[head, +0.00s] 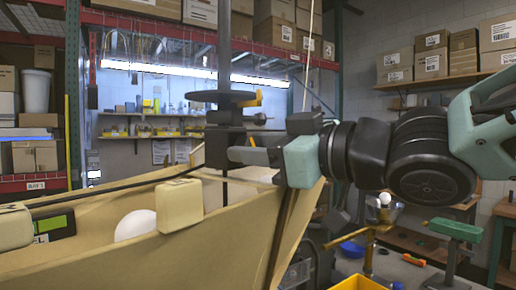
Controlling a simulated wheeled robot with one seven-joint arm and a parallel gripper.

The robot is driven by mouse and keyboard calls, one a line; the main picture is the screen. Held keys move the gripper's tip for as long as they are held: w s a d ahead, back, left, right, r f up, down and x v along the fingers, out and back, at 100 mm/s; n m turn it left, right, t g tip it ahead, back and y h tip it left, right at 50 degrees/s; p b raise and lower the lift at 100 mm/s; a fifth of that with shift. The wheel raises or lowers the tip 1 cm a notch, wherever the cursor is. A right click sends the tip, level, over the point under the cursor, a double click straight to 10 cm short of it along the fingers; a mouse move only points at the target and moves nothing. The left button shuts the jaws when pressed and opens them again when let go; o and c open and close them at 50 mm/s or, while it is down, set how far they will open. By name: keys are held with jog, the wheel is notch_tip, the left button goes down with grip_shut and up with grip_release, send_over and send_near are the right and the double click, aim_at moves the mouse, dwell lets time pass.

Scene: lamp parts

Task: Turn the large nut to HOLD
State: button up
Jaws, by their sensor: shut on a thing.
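A dark upright rod (224,45) rises in the middle of the head view. A flat dark disc (208,96) with a yellow tab (248,100) sits around it. Just below is a dark blocky part (224,118) on the rod. My gripper (226,150) reaches in from the right, level, its jaws shut at the rod below the disc. Dark surfaces merge there, so I cannot tell where the fingertips end and the held part begins, or whether that part is the large nut. I see no readable HOLD mark.
A tan, open-topped bin (250,240) stands under the gripper. A white round thing (135,225) and a dark box with a green panel (53,225) show at its left. Shelves with cartons (285,30) stand behind. A yellow crate (357,283) is low at right.

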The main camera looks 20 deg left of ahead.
jog(key=o, duration=1)
jog(key=p+v, duration=0.5)
jog(key=v, duration=1.2)
jog(key=shift+s+d+r+p, duration=0.1)
jog(key=shift+d+p, duration=0.1)
jog(key=shift+p, duration=0.2)
